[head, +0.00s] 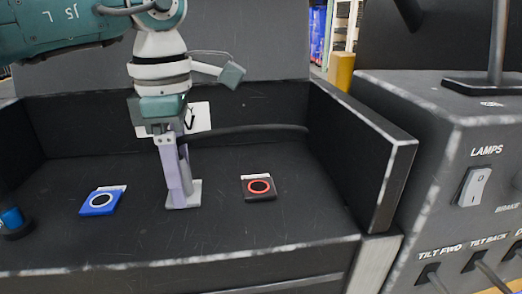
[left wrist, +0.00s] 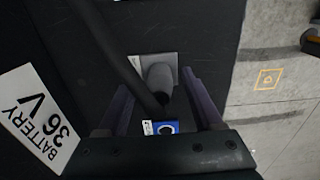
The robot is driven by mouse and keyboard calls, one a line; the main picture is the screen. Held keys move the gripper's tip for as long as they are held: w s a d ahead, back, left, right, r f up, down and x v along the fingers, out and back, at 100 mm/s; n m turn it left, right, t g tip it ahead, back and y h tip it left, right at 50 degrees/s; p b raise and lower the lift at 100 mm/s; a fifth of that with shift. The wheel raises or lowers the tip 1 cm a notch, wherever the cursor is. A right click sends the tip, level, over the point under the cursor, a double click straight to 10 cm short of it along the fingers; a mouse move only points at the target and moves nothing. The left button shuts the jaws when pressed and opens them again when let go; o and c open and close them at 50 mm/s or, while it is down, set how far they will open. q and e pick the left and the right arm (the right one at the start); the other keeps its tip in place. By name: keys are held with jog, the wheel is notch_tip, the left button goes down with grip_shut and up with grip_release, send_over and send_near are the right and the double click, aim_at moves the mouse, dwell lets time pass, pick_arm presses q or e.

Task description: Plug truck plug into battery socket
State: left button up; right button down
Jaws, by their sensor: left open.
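My left gripper (head: 178,190) points down into the dark tray, its lilac fingers open. In the left wrist view a grey rounded plug (left wrist: 158,78) stands between the open fingers, on a light grey square plate (left wrist: 140,60). The plate also shows in the head view (head: 195,200), but the fingers hide the plug there. Whether a finger touches the plug I cannot tell. A blue block with a ring (head: 100,203) lies left of the gripper, and a black block with a red ring (head: 258,190) lies right. Which is the battery socket I cannot tell. My right gripper is not in view.
A thick black cable (head: 250,130) runs along the tray's back, and one crosses the left wrist view (left wrist: 105,45). A white "BATTERY 36 V" label (left wrist: 38,115) is nearby. The tray's right wall (head: 365,150) and a switch panel (head: 475,187) bound the right.

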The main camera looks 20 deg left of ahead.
pick_arm(q)
jog(key=shift+c, duration=0.4)
grip_shut()
dwell(0.5)
jog(key=shift+r, duration=0.1)
dwell(0.9)
jog(key=shift+r+p, duration=2.2)
jog(key=shift+r, duration=0.7)
notch_tip(320, 180, up, 6)
jog(key=p, duration=0.4)
jog(key=shift+p, duration=0.3)
